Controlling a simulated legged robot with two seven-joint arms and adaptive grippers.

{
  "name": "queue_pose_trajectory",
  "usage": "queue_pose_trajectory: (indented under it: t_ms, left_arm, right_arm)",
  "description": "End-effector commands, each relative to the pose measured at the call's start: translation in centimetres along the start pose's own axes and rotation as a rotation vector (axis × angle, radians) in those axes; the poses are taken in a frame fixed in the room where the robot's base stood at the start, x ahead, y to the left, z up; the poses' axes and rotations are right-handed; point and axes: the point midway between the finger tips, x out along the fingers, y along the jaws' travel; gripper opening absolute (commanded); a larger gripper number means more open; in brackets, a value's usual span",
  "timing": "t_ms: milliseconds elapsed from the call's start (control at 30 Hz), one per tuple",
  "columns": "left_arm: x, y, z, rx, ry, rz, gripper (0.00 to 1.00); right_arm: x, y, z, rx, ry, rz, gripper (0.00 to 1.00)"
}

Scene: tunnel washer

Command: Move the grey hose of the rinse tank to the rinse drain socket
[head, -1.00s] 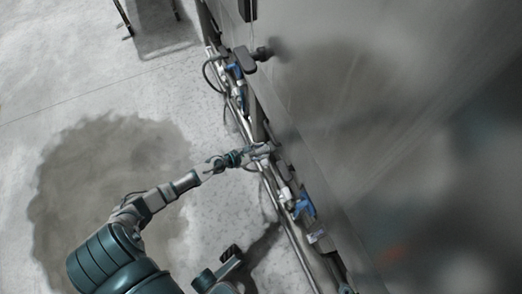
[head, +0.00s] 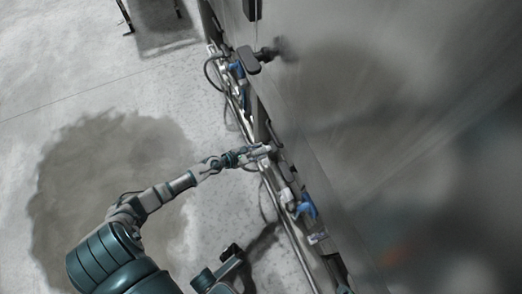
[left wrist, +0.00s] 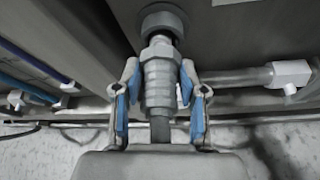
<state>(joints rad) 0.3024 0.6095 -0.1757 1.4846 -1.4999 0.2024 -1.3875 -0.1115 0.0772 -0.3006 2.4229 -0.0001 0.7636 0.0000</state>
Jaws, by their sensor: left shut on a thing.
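My left gripper (head: 258,153) reaches the pipework low along the steel machine wall. In the left wrist view its blue-padded fingers (left wrist: 160,100) are shut around a ribbed grey hose coupling (left wrist: 158,78). The grey hose (left wrist: 160,130) runs from the coupling back toward the palm. My right gripper cannot be made out.
Blue-handled valves (head: 306,206) sit along the pipe run (head: 290,225). In the left wrist view a white fitting (left wrist: 291,73) is on the right, and blue lines (left wrist: 35,62) run on the left. A dark handle (head: 248,60) juts from the wall.

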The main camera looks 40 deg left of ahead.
Motion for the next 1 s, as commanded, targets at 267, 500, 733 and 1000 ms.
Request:
queue_pose_trajectory:
  t_ms: [267, 500, 733, 1000]
  left_arm:
    - [-0.9, 0.0, -0.5, 0.001, 0.002, 0.001, 0.0]
    - [-1.6, 0.0, -0.8, 0.0, 0.002, 0.0, 0.0]
    - [-2.3, 0.0, -1.0, -0.001, 0.001, 0.001, 0.0]
    - [-3.1, 0.0, -1.4, 0.001, 0.001, 0.0, 0.0]
  right_arm:
    - [-0.3, 0.1, 0.2, 0.0, -0.005, 0.002, 0.4]
    - [-0.6, 0.1, 0.5, 0.0, -0.01, 0.003, 0.4]
    - [-0.9, 0.2, 0.7, 0.0, -0.016, 0.005, 0.4]
    - [-1.3, 0.2, 1.0, 0.0, -0.022, 0.007, 0.4]
